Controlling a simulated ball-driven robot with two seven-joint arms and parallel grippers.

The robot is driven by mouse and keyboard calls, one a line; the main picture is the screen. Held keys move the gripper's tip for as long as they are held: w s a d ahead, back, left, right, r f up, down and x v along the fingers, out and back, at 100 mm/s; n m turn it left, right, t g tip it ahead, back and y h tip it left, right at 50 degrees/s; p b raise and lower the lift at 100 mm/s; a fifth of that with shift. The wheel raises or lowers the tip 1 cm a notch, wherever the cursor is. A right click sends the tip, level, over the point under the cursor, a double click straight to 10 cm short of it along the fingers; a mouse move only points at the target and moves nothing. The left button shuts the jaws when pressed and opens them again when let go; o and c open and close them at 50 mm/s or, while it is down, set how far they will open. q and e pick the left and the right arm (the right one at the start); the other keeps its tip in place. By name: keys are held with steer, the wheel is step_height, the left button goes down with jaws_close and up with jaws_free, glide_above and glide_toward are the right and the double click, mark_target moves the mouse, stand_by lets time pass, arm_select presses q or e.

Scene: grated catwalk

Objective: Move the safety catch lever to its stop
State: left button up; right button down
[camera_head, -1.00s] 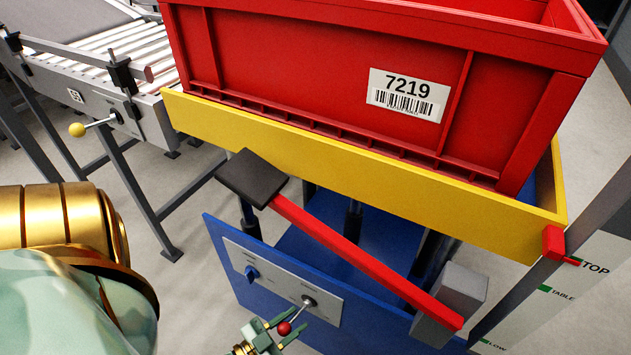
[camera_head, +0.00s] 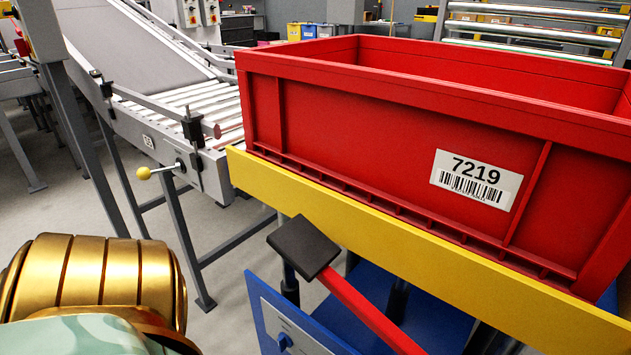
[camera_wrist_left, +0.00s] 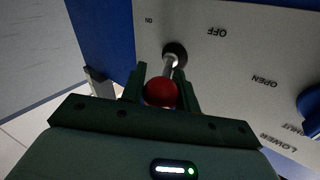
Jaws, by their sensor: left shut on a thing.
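In the left wrist view, a short metal lever with a red ball knob (camera_wrist_left: 160,93) stands out from a pale control panel (camera_wrist_left: 225,55). My left gripper (camera_wrist_left: 164,84) is shut on the red knob, one finger on each side. The lever's root enters a dark round boss on the panel. In the head view the gripper and this lever are out of frame. Another lever with a yellow ball knob (camera_head: 144,173) sticks out from the conveyor's side plate. I cannot tell from the lettering which lever is the safety catch. My right gripper is not in view.
A red crate (camera_head: 360,130) marked 7219 sits on a yellow-edged lift platform (camera_head: 400,255). A red bar with a black pedal-like pad (camera_head: 304,246) slants in front. A roller conveyor (camera_head: 190,115) stands at the left. A blue knob (camera_wrist_left: 310,103) is beside the lever.

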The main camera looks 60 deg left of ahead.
arm_select(q)
steer(key=o, duration=1)
steer(key=shift+s+f, duration=0.1)
steer(key=shift+c, duration=0.2)
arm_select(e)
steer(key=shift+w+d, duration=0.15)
arm_select(q)
steer(key=shift+s, duration=0.1)
steer(key=v, duration=1.6)
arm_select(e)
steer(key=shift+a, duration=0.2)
arm_select(q)
steer(key=shift+a, duration=0.1)
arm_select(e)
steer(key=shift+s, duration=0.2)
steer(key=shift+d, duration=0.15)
